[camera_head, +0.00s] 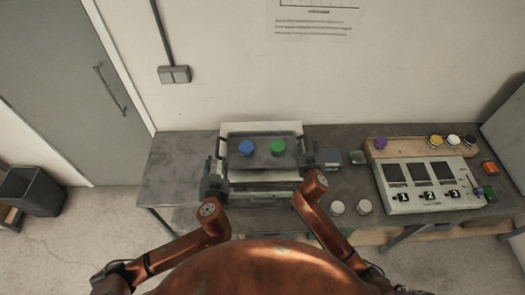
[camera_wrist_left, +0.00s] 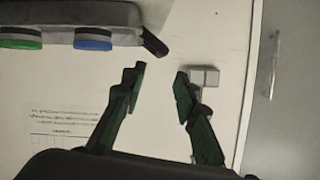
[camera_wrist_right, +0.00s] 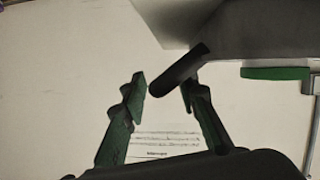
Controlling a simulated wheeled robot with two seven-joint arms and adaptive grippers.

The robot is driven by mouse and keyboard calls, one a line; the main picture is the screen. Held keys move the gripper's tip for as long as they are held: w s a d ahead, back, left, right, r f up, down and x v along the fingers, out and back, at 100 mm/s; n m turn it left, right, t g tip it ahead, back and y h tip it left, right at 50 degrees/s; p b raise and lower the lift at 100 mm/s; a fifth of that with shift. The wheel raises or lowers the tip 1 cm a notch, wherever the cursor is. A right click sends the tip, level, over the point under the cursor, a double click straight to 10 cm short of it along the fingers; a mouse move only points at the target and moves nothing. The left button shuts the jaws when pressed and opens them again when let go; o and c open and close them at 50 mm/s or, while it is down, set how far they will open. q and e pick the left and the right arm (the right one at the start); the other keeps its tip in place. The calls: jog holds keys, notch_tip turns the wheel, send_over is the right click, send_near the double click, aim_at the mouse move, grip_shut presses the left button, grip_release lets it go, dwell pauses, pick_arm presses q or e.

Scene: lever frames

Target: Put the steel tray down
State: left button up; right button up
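The dark grey steel tray (camera_head: 262,163) is level at the back left of the worktop, over a white plate (camera_head: 290,128). A blue disc (camera_head: 246,148) and a green disc (camera_head: 278,147) stand on it. I cannot tell whether it touches the plate. My left gripper (camera_head: 222,150) is at the tray's left end; in the left wrist view its fingers (camera_wrist_left: 159,75) are apart, with the tray's dark handle (camera_wrist_left: 154,42) just beyond the tips. My right gripper (camera_head: 303,150) is at the right end; its fingers (camera_wrist_right: 163,88) are apart around the other handle (camera_wrist_right: 180,70), with gaps showing.
A control panel (camera_head: 428,184) with screens and numbered switches stands at the right, a wooden strip with coloured knobs (camera_head: 415,146) behind it. Two white round pieces (camera_head: 337,207) and a small grey block (camera_head: 357,157) lie between. The worktop's left end (camera_head: 175,165) is clear.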

pick_arm(q)
jog(key=shift+s, duration=0.2)
pick_arm(e)
jog(key=shift+s, duration=0.25)
jog(key=v, duration=1.1)
jog(key=shift+s+r, duration=0.2)
jog(key=shift+s, duration=0.05)
